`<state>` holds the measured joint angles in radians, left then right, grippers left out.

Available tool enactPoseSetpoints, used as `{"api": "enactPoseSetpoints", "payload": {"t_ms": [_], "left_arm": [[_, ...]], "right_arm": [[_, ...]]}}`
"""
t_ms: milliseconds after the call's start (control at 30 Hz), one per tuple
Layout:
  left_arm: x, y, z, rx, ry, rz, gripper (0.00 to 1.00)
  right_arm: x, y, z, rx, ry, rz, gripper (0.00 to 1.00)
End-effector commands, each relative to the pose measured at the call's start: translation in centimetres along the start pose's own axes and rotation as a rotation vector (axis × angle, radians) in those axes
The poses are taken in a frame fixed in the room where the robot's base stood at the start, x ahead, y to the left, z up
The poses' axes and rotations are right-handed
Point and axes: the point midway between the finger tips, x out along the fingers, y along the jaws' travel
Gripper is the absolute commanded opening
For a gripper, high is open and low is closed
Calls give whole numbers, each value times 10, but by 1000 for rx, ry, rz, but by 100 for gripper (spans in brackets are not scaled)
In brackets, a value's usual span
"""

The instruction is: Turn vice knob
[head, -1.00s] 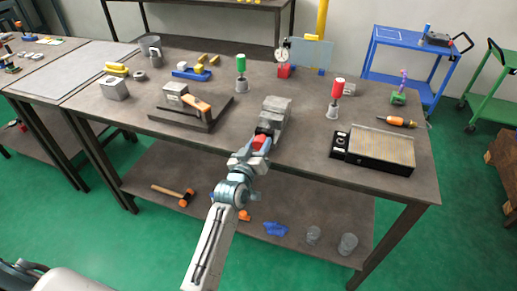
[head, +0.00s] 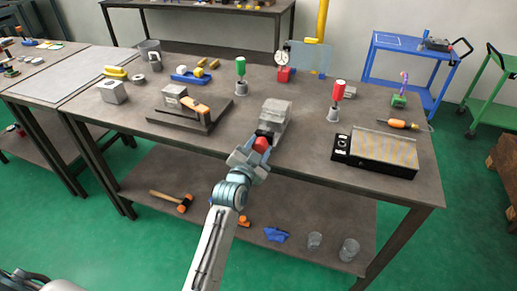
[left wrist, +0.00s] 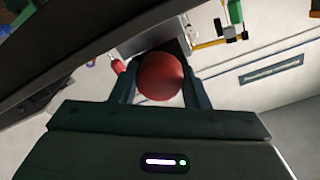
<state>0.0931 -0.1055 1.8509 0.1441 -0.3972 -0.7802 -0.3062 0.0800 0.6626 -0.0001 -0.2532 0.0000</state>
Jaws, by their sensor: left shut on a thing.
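The vice (head: 275,117) is a grey metal block at the front middle of the workbench. Its red knob (head: 261,144) faces the bench's front edge. My left gripper (head: 258,147) reaches up from below at the front of the vice and is shut on the red knob. In the left wrist view the round red knob (left wrist: 160,76) sits between the two dark fingers, with the grey vice body (left wrist: 160,38) behind it. My right gripper is not in view.
A black-framed plate (head: 374,152) lies to the right on the bench (head: 300,160), and a grey fixture with an orange handle (head: 194,106) to the left. Green (head: 241,70) and red (head: 337,92) handled tools stand behind. The bench's front edge runs below the vice.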

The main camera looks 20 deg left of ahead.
Motion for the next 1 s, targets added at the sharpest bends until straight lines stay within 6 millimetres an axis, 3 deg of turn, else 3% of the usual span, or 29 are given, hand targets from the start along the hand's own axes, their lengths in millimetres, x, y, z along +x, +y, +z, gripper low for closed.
{"api": "enactPoseSetpoints", "payload": {"t_ms": [1000], "left_arm": [[0, 2, 1, 964, -38, 10, 18]], "right_arm": [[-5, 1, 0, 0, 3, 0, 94]]}}
